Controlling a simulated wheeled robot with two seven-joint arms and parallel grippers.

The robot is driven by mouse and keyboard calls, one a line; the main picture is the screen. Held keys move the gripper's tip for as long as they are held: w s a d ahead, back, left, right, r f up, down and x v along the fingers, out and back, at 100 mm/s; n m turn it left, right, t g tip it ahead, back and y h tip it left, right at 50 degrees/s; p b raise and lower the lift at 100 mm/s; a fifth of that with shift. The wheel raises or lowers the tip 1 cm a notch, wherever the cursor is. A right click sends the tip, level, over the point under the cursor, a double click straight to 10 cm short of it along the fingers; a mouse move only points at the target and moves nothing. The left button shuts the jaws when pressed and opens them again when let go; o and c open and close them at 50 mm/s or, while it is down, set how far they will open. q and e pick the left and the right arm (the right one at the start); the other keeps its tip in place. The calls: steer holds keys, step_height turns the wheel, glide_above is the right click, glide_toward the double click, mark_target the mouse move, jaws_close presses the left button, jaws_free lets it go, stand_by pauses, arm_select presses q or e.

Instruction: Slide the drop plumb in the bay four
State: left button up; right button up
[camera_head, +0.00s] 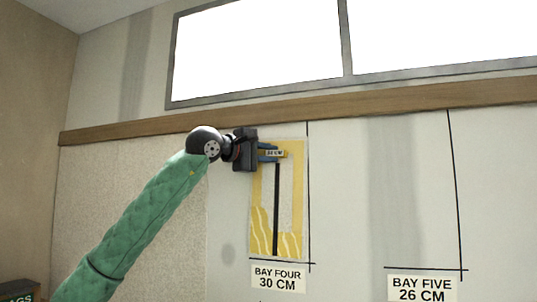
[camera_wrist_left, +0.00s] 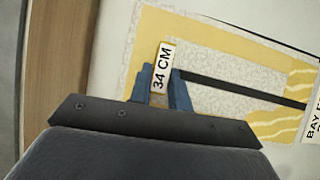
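The drop (camera_head: 291,190) is a yellow-bordered, pale patterned strip with wavy yellow shapes at its lower end. It hangs against the wall above the BAY FOUR 30 CM label (camera_head: 278,279), just left of a dark vertical line (camera_head: 308,190). My right gripper is not in view.
A wooden rail (camera_head: 350,106) runs along the wall just above the drop, under bright windows (camera_head: 260,50). To the right is bay five, with its BAY FIVE 26 CM label (camera_head: 421,289) and dark vertical line (camera_head: 455,190). The wall between is clear. A dark box (camera_head: 18,290) stands at lower left.

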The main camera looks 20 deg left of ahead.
arm_select(q)
jaws_close()
steer(key=shift+a, duration=0.1)
steer(key=shift+a+b, duration=0.2)
steer(key=shift+b, duration=0.25)
stand_by(0.3)
steer(key=shift+d, duration=0.15)
stand_by(0.7)
steer(key=o, duration=0.7)
jaws_free()
steer(key=shift+d, duration=0.1)
steer(key=shift+c, duration=0.2)
